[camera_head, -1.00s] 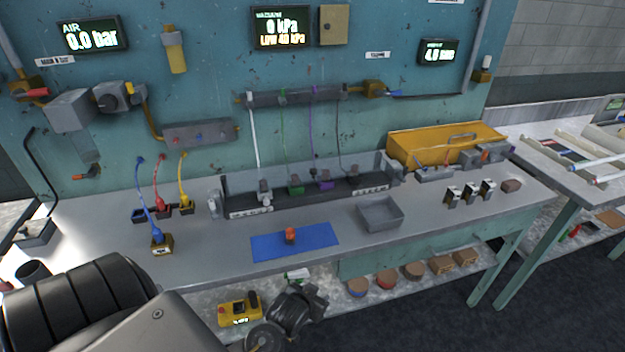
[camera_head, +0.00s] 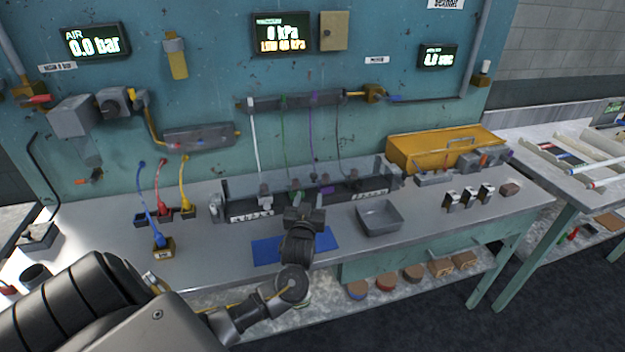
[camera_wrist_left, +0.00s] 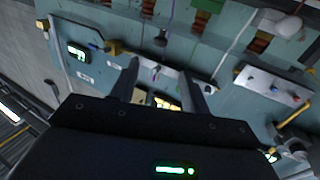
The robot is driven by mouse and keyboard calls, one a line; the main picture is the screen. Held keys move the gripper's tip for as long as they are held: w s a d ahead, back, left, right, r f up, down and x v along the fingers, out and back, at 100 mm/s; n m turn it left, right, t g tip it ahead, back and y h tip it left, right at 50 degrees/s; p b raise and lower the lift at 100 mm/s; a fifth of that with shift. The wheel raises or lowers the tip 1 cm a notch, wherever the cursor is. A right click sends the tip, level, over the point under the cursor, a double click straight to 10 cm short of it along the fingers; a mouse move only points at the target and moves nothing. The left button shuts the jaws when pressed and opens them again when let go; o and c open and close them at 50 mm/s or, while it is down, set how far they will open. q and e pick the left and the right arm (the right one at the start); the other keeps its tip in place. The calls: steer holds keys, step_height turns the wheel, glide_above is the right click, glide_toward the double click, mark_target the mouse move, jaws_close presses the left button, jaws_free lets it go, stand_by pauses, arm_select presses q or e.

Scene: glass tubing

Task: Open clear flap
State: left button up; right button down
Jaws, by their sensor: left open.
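A long dark rack (camera_head: 345,198) stands at the back of the bench, with thin coloured tubes running down to blocks in it. I cannot clearly make out a clear flap on it; any see-through panel blends with the rack and wall. My left gripper (camera_head: 298,193) is in front of the middle of the rack, above the blue mat (camera_head: 266,250), and hides part of both. In the left wrist view its two fingers (camera_wrist_left: 160,72) stand apart with nothing visibly held between them. I cannot tell whether it touches the rack. My right gripper is not in view.
A grey tray (camera_head: 380,217) sits right of my left gripper. Blue, red and yellow plugs in holders (camera_head: 163,250) stand to the left. A yellow case (camera_head: 420,152) is at the back right. Bare bench top lies left of the mat.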

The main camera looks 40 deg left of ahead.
mark_target(313, 177)
arm_select(q)
steer(key=p+x, duration=0.1)
steer(key=x, duration=0.8)
steer(key=shift+r+p, duration=0.1)
steer(key=shift+p, duration=0.3)
steer(key=shift+x, duration=0.8)
steer(key=shift+d, duration=0.1)
jaws_close()
